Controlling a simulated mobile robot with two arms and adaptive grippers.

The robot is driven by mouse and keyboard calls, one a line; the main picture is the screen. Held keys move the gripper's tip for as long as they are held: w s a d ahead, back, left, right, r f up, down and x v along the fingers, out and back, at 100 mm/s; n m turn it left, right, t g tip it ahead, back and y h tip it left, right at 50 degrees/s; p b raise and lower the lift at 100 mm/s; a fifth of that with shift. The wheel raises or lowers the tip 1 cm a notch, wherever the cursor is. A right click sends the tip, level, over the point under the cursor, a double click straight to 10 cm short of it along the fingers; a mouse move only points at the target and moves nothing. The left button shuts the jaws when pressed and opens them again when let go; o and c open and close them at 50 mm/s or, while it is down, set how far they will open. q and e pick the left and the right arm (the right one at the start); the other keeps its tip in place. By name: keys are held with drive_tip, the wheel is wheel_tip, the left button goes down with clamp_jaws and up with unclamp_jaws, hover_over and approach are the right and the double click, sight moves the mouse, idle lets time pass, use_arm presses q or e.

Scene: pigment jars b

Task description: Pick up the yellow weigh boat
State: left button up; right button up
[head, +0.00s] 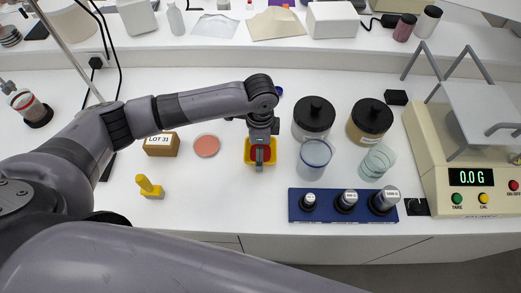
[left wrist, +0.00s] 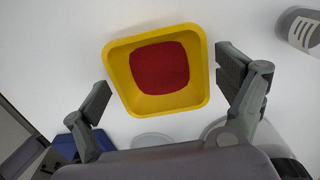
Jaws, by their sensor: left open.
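The yellow weigh boat (head: 248,160) is a small square tray on the white bench, with red pigment inside. My left gripper (head: 262,155) is right above it in the head view and hides part of it. In the left wrist view the yellow weigh boat (left wrist: 119,75) lies between the two spread fingers of my left gripper (left wrist: 165,95), apart from both. The gripper is open and empty. My right gripper is not in view.
Two black-lidded jars (head: 313,130) (head: 357,130) and glass beakers (head: 313,172) (head: 372,166) stand to the right. A blue weight block (head: 328,217), a scale (head: 440,165), a LOT 31 box (head: 161,149), a pink disc (head: 206,146) and a yellow piece (head: 150,189) surround it.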

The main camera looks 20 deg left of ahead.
use_arm(q)
drive_tip(key=shift+c, duration=0.3)
drive_tip(key=c, duration=0.9)
drive_tip(key=shift+r, duration=0.1)
